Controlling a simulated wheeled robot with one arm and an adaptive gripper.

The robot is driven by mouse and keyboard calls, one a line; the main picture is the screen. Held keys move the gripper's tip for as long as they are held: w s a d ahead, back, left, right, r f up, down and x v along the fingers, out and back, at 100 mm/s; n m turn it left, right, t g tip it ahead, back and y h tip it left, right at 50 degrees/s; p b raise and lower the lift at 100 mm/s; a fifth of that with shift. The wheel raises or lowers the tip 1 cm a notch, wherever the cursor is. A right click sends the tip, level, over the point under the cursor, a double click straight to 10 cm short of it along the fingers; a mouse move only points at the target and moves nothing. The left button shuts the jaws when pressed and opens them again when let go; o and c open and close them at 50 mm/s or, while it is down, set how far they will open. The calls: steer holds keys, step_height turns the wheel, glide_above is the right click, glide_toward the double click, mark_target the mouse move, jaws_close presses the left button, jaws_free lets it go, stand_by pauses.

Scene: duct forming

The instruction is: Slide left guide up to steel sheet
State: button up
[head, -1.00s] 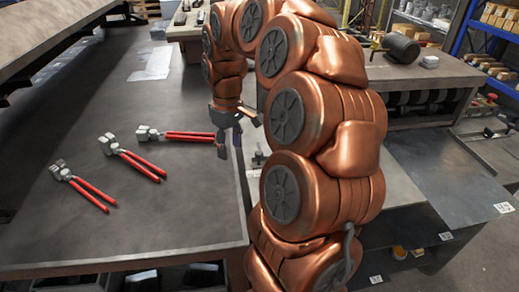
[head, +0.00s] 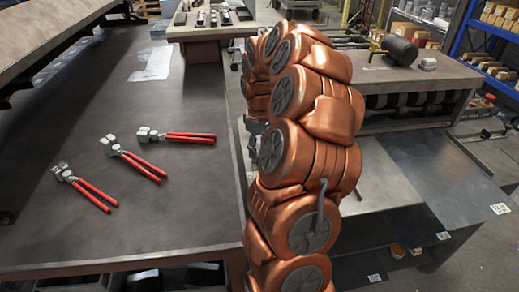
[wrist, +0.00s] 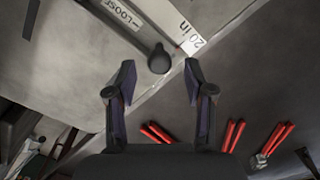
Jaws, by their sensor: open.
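My gripper (wrist: 158,75) is open in the wrist view, its two dark fingers apart. A dark rounded knob on a lever (wrist: 160,58) shows between and beyond the fingertips; I cannot tell its distance from them. In the head view my gripper (head: 254,130) is mostly hidden behind my copper arm. A flat grey sheet (head: 425,165) lies right of my arm; I cannot tell if it is the steel sheet. I cannot clearly make out the left guide.
A dark workbench (head: 120,235) at left holds several red-handled tools (head: 130,160) and papers (head: 152,65). A roller machine with a motor (head: 399,51) stands behind at right. Blue shelving (head: 465,35) with boxes is at the far right.

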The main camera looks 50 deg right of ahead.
steer(key=shift+f, duration=1)
jaws_close()
